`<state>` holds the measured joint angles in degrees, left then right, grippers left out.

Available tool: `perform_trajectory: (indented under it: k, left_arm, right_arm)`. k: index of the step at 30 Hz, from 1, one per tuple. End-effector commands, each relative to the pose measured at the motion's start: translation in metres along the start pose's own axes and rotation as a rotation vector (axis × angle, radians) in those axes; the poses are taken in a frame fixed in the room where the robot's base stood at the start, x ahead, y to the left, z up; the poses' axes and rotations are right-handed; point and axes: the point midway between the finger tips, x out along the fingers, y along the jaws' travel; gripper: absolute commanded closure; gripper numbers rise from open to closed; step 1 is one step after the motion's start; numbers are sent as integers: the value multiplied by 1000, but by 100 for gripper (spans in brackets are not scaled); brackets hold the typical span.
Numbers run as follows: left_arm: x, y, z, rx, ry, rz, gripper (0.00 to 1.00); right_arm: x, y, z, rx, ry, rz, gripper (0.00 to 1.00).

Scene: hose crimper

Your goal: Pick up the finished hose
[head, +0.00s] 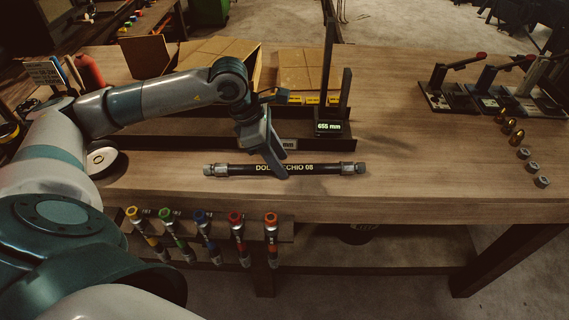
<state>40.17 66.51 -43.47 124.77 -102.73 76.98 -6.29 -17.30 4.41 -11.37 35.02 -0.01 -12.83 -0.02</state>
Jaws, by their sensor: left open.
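The finished hose (315,169) is black with pale lettering and a metal fitting on each end. It lies flat across the wooden bench near the front edge, in the middle of the head view. My left gripper (282,165) points down at the hose, a little left of the hose's middle. Its fingers are open, and one finger overlaps part of the lettering. I cannot tell whether the fingers touch the hose. My right gripper is not in view.
A black measuring stand with a display (329,128) stands behind the hose. Cardboard boxes (146,57) are at the back left. A rack of coloured tools (203,233) hangs at the front edge. Lever presses (447,90) and small metal fittings (532,167) sit at right. The bench between is clear.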

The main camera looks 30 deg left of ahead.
Motion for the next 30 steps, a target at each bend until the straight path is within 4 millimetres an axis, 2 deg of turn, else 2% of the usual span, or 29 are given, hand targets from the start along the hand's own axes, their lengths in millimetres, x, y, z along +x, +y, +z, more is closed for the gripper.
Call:
perform_trajectory:
  k: [2, 6, 12, 19, 20, 24, 25, 30]
  left_arm:
    - [8, -1, 1, 0, 1, -4, 59]
    - [15, -1, 0, 1, -1, -2, 59]
    - [15, 0, 0, 1, -1, -1, 59]
    - [15, 0, 0, 1, -1, -1, 59]
    - [15, 0, 0, 1, -1, -1, 62]
    - [15, 0, 0, 1, -1, -1, 95]
    - [15, 0, 0, 1, -1, -1, 100]
    - [14, 0, 1, 1, -2, 1, 100]
  right_arm:
    - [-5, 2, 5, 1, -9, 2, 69]
    - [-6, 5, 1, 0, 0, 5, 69]
    - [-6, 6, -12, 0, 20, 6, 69]
    - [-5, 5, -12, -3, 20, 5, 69]
    - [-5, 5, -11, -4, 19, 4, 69]
    - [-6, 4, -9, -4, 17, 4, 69]
    - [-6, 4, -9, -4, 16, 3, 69]
    - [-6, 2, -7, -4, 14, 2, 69]
